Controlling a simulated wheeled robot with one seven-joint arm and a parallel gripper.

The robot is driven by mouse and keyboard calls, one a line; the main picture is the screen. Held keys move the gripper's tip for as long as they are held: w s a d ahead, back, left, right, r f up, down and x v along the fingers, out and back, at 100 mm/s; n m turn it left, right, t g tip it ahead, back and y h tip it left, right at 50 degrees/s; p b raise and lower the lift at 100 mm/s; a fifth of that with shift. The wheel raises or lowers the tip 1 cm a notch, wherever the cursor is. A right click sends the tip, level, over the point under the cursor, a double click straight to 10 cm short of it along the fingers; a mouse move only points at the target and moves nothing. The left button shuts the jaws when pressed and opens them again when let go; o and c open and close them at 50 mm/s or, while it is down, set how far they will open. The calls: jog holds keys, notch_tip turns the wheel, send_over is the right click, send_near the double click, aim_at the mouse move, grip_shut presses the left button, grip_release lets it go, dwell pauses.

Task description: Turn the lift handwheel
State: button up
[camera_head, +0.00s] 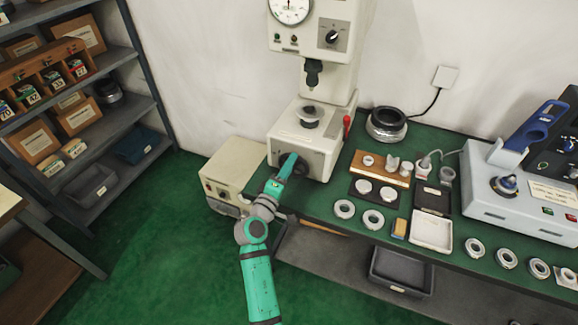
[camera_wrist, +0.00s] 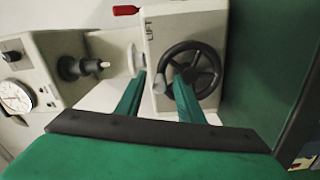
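The lift handwheel (camera_wrist: 202,70) is a black spoked wheel on the front of the pale tester base (camera_head: 318,145). In the head view the handwheel (camera_head: 302,169) is partly hidden behind my gripper (camera_head: 289,162). In the wrist view my gripper (camera_wrist: 160,80) has its two green fingers spread apart at the wheel's left side. A small grey crank knob (camera_wrist: 159,84) shows between the fingers, closer to the right finger. The right finger overlaps part of the wheel's rim. I cannot tell whether either finger touches the wheel or knob.
A dial tester column (camera_head: 330,50) rises above the base, with a red lever (camera_head: 347,121) at its right. A beige box (camera_head: 236,168) stands left. Bearing rings (camera_head: 345,209), trays and another instrument (camera_head: 508,187) fill the bench to the right.

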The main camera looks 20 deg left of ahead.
jog(key=s, duration=1)
jog(key=shift+s+f, duration=0.15)
jog(key=shift+s, duration=0.25)
jog(key=s+d+f+m+g+y, duration=0.3)
jog(key=s+d+f+m, duration=0.1)
jog(key=s+d+f, duration=1)
jog(key=s+d+r+m+h, duration=0.1)
jog(key=s+d+r+m, duration=0.1)
jog(key=s, duration=0.5)
jog(key=s+d+r+m, duration=0.2)
jog(key=s+d+m, duration=0.3)
jog(key=s, duration=0.3)
jog(key=s+d+r+m+h, duration=0.1)
jog(key=s+d+r+m, duration=0.2)
jog(key=s, duration=0.5)
jog(key=shift+d+m+h, duration=0.3)
jog(key=shift+d+m, duration=0.2)
jog(key=shift+d, duration=0.3)
